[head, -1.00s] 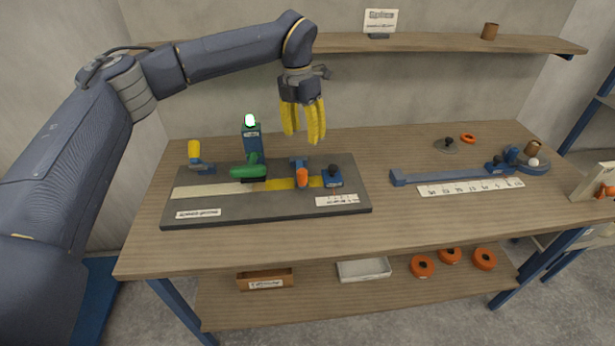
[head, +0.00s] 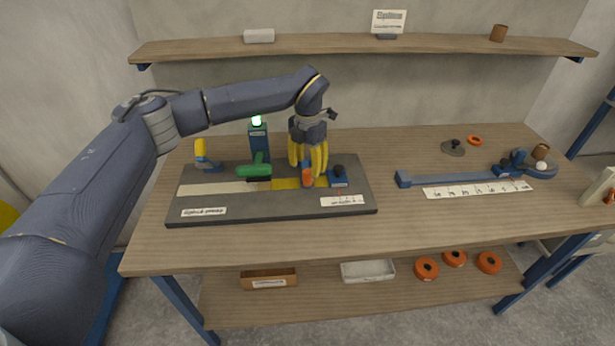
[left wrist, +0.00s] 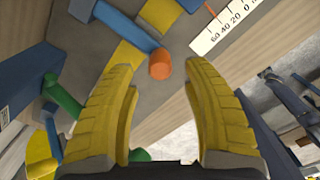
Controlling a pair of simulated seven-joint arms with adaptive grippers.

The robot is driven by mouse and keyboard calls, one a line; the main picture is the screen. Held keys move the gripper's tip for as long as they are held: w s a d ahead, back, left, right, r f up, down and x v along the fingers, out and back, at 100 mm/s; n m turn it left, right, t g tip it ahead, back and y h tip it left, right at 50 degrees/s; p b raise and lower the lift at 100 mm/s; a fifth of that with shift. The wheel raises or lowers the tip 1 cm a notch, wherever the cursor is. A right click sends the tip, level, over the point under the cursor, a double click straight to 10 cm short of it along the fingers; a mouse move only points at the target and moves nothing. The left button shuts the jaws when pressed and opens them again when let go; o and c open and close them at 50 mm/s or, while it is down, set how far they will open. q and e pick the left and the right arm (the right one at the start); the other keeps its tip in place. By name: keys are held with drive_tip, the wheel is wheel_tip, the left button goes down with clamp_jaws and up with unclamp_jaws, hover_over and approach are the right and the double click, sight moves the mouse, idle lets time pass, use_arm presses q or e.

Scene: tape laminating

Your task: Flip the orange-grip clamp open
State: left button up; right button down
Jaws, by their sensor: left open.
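The orange-grip clamp has a blue arm and an orange grip (head: 307,177), and stands on the dark splicing board (head: 215,212). In the left wrist view the orange grip (left wrist: 160,66) lies between my open yellow fingers, beyond their tips, with the blue arm (left wrist: 125,27) running up and left from it. My left gripper (head: 309,172) is open, pointing down at the clamp and hiding much of it in the head view. I cannot tell whether the fingers touch the grip. My right gripper is not in view.
On the board, a green-handled tool (head: 256,168) stands left of the clamp, a blue block with a black knob (head: 338,176) close right, and a yellow-grip clamp (head: 202,152) far left. The table's front middle is clear.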

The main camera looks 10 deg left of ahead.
sight(308, 171)
use_arm(q)
drive_tip(key=shift+f, duration=2.4)
drive_tip(key=shift+c, duration=0.5)
clamp_jaws()
